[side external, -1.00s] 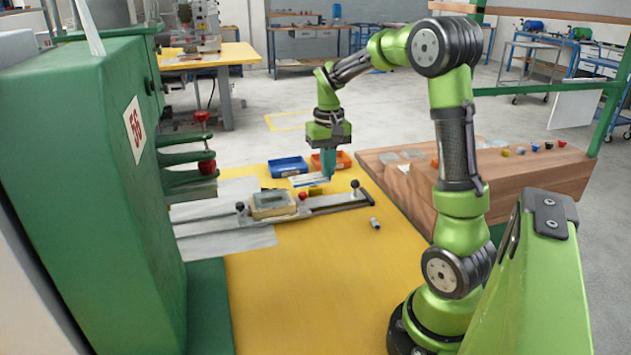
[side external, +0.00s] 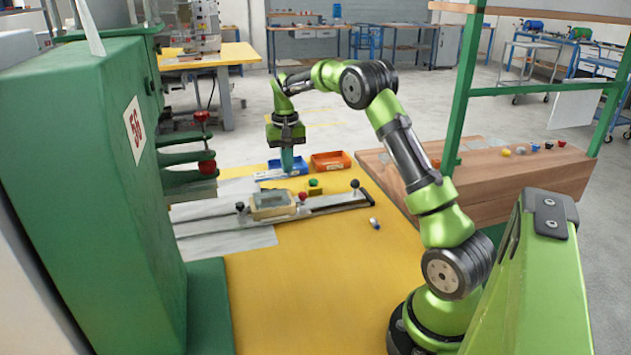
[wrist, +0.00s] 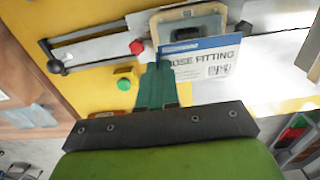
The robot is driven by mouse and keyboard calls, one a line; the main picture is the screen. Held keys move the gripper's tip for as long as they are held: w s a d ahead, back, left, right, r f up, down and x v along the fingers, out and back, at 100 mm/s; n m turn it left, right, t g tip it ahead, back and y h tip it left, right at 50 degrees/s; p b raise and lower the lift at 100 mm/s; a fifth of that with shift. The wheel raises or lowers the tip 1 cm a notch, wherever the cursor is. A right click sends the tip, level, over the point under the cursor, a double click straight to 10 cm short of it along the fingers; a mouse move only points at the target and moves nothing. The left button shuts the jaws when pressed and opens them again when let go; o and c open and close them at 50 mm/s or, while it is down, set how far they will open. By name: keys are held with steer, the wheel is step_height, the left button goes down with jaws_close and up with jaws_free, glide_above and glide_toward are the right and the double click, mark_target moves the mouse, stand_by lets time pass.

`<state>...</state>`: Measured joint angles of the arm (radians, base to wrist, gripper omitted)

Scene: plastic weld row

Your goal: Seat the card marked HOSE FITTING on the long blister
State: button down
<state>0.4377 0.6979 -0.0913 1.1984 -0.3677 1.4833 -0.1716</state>
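The HOSE FITTING card (wrist: 205,62), white with a blue band, is in my gripper in the wrist view; the left end of its print is hidden. It also shows as a pale strip in the side external view (side external: 269,175). My gripper (wrist: 155,88), with teal fingers, is shut on the card's left edge. In the side view my gripper (side external: 288,168) is above the table, behind the sliding fixture. The fixture's framed nest (side external: 270,214) holds something pale and clear; I cannot tell the blister's length. In the wrist view the card overlaps the nest (wrist: 160,27).
A blue bin (side external: 300,168) and an orange bin (side external: 330,161) stand behind the fixture. A yellow box with a green button (side external: 315,187) and a red knob (side external: 303,196) are beside the nest. The green press (side external: 100,180) stands left. A small cylinder (side external: 375,223) lies on the yellow table.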

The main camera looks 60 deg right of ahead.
glide_above(289, 198)
steer(key=shift+w+d+f, duration=0.1)
steer(key=shift+f, duration=1.45)
steer(key=shift+w+d+f, duration=0.1)
steer(key=shift+f, duration=1.4)
steer(key=shift+f, duration=0.7)
steer(key=c, duration=1.8)
jaws_free()
steer(key=o, duration=0.5)
steer(key=c, duration=0.4)
steer(key=shift+r, duration=3.55)
